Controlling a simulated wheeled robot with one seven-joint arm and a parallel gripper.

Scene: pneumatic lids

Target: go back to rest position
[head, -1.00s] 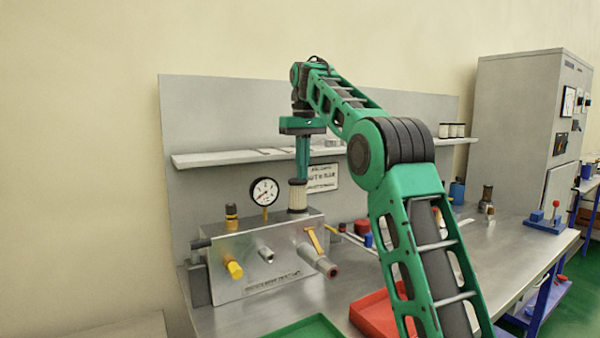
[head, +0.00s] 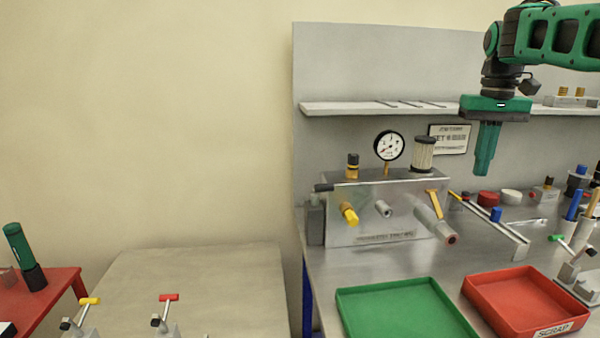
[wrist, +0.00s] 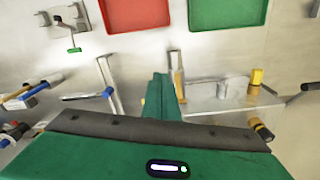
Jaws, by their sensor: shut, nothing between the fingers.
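My gripper (head: 483,170) hangs pointing down from my green arm at the right of the head view. Its fingers are shut together with nothing between them. It is in the air to the right of the grey pneumatic block (head: 385,215), apart from it. The white ribbed filter (head: 423,153) stands upright on the block, left of my gripper. In the wrist view the shut fingers (wrist: 160,92) point toward the bench, with the grey block (wrist: 225,103) to their right.
A green tray (head: 400,312) and a red scrap tray (head: 525,300) lie on the bench front. A shelf (head: 350,108) runs along the back panel behind my gripper. Blue-handled tools (head: 574,205) and clamps stand at right.

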